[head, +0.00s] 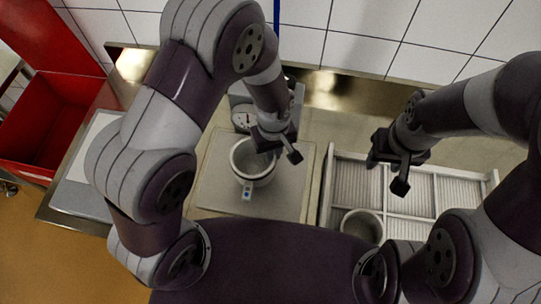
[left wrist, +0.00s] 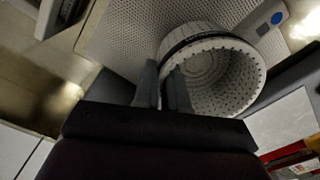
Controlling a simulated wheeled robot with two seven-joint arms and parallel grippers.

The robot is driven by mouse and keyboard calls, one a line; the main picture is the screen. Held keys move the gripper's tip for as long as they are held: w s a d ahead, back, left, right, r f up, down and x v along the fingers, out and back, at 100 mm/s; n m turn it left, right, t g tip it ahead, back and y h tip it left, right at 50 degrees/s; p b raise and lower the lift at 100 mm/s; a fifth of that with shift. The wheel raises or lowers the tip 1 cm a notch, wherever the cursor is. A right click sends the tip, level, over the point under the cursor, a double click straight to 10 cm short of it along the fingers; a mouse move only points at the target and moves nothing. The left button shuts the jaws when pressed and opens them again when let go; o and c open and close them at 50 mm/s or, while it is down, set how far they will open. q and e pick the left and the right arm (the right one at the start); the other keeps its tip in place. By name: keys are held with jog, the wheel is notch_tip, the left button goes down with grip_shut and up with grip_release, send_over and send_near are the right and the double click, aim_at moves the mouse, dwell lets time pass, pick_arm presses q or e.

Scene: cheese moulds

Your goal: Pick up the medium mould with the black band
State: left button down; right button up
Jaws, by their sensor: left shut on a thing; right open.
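A white perforated mould (head: 253,172) stands in the head view on a pale square board, its open top facing up. In the left wrist view the mould (left wrist: 225,75) shows a dark band near its rim. My left gripper (head: 291,150) is shut on the mould's wall at the right side in the head view. In the left wrist view its fingers (left wrist: 165,88) straddle the wall. My right gripper (head: 392,175) is open and empty above the divided white tray. Whether the mould is off the board I cannot tell.
The divided white tray (head: 327,190) on the right holds another pale mould (head: 362,226) in its front left compartment. A round dial (head: 243,117) stands behind the pale board (head: 216,180). A red crate (head: 28,120) is far left.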

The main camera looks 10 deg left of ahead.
pick_arm(q)
jog(key=s+d+r+b, duration=0.2)
jog(key=d+r, duration=0.6)
jog(key=d, duration=0.3)
jog(key=shift+d+r+b, duration=0.25)
jog(key=shift+d+b, duration=0.05)
jog(key=shift+b, duration=0.1)
